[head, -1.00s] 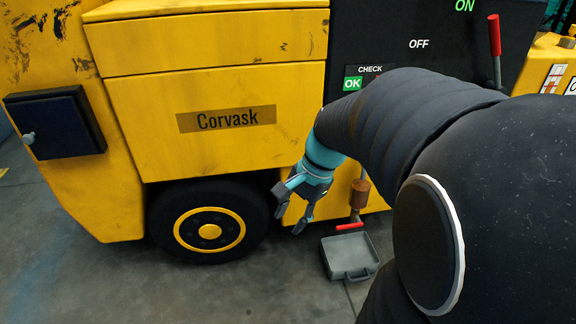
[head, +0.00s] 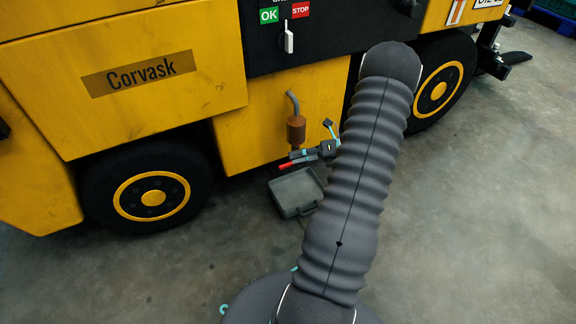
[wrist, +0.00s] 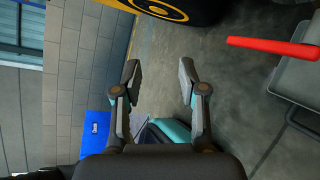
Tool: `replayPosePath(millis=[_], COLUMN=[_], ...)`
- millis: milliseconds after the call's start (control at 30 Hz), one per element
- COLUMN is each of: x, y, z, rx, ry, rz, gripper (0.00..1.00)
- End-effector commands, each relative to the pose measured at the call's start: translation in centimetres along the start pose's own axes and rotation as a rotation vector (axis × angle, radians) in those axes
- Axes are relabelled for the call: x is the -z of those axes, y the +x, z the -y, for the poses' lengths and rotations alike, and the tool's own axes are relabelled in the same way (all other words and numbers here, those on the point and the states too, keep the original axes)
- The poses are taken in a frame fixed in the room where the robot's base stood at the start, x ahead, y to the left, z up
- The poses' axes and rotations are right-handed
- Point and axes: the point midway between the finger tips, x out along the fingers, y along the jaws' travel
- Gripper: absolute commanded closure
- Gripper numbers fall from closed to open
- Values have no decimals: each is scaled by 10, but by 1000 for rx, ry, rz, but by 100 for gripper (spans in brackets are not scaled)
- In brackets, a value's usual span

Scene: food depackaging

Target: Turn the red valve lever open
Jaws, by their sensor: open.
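The red valve lever (head: 286,166) sticks out to the left below a rusty brown cylinder on a grey pipe (head: 296,128), low on the yellow machine. My gripper (head: 311,140) is open and empty close beside the lever's right end, and partly overlaps the valve in the head view. In the wrist view the lever (wrist: 272,47) lies at the upper right, outside the spread fingers of my gripper (wrist: 160,82). The lever looks roughly level. The valve body is largely hidden behind my gripper in the head view.
A grey tray (head: 280,201) stands on the floor under the valve and also shows in the wrist view (wrist: 283,84). Black wheels stand left (head: 108,200) and right (head: 462,62) of the valve. A switch panel (head: 268,45) is above. The floor in front is clear.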

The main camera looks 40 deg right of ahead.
Motion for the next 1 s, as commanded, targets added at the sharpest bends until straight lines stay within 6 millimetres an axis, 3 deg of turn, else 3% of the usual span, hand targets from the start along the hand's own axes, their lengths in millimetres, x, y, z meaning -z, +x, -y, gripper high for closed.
replayPosePath(millis=[33,200,333,500,667,1000], x=[8,25,38,45,40,15], y=[-12,-45,-62,-70,-59,-4], z=[22,76,102,116,117,114], rx=[-17,-82,-125,-153,-157,-156], ry=[85,321,434,499,506,504], rz=[66,259,357,415,417,415], gripper=[58,58,58,58,58,58])
